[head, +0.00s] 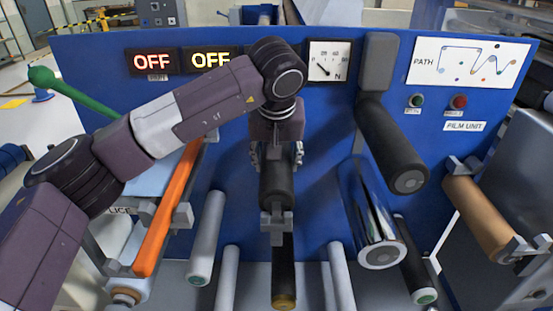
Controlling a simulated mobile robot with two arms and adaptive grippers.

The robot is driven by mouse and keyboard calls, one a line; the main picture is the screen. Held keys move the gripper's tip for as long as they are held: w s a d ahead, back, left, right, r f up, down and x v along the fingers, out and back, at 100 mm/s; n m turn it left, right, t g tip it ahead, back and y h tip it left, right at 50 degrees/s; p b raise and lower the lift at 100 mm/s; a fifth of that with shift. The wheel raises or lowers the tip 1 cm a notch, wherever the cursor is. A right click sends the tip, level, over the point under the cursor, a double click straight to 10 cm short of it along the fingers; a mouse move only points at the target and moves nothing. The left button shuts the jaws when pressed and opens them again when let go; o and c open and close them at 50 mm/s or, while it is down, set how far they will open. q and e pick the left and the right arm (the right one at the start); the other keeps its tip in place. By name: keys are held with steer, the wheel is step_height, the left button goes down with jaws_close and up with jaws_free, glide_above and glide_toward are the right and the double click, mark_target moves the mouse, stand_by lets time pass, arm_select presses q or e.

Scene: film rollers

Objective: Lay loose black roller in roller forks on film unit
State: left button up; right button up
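A short black roller (277,185) lies lengthwise at the centre of the blue film unit (325,130). Its near end is at a grey fork bracket (277,222); whether it is seated there or held just above, I cannot tell. My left gripper (276,160) points down over the roller's far part, with grey fingers on both sides of it. Whether the fingers press on the roller is not clear. The wrist hides the roller's far end and any fork there. My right gripper is not in view.
A black roller with a gold end (284,275) is below. A large black roller (392,150) and a chrome roller (372,215) stick out to the right. An orange bar (168,210) and a grey roller (206,238) are left. A brown roller (480,215) is far right.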

arm_select(q)
steer(key=shift+r, duration=0.1)
steer(key=shift+s+f+b, duration=0.1)
steer(key=shift+f+b, duration=0.3)
steer(key=shift+f, duration=0.05)
stand_by(0.5)
steer(key=shift+f+b, duration=0.4)
steer(key=shift+f, duration=0.1)
steer(key=o, duration=1.8)
steer(key=shift+s, duration=0.1)
